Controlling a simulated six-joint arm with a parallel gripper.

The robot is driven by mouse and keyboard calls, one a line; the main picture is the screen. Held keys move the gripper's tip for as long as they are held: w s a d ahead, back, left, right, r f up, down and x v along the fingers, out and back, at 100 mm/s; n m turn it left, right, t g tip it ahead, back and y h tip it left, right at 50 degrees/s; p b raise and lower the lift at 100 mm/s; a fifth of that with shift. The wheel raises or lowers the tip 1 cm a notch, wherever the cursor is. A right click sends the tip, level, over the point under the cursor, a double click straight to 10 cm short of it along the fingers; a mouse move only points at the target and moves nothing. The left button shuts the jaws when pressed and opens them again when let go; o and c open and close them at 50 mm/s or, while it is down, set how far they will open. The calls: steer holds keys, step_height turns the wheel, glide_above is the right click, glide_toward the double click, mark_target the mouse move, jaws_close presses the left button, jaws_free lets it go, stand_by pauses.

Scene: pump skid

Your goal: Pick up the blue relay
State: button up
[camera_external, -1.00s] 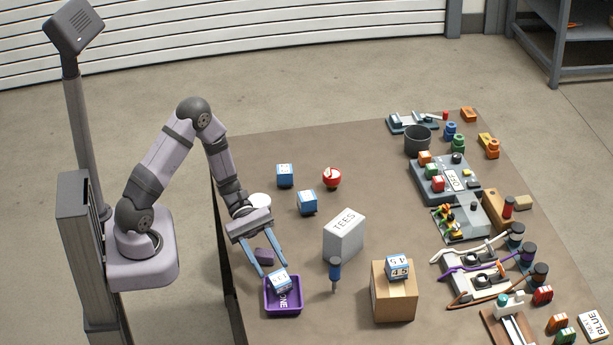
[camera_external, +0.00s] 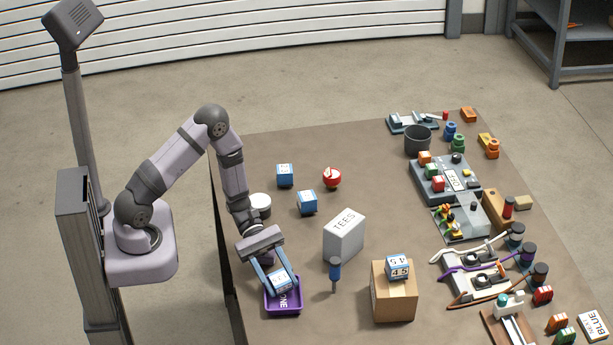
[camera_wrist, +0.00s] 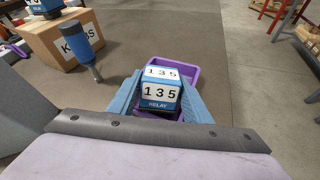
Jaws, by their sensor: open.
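A blue relay (camera_wrist: 159,93) with white faces reading "135" and the word RELAY sits in the purple tray (camera_wrist: 186,78) in the wrist view. In the external view the relay (camera_external: 279,282) shows in the tray (camera_external: 283,307) at the table's front left. My gripper (camera_external: 276,280) is over the tray with its two blue fingers apart, one on each side of the relay. In the wrist view my gripper (camera_wrist: 160,95) has its fingers left and right of the relay. I cannot tell whether they touch it.
A blue-handled screwdriver (camera_external: 335,274) stands right of the tray. A TEES box (camera_external: 344,237) and a cardboard box (camera_external: 394,300) with a blue-and-white block on top stand farther right. Two other blue blocks (camera_external: 285,175) (camera_external: 307,202) and a red ball (camera_external: 332,177) are behind.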

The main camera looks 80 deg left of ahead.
mark_target(279, 275)
steer(key=c, duration=0.9)
steer(key=shift+r, duration=0.2)
steer(key=shift+r+b, duration=0.4)
steer(key=shift+r, duration=4.45)
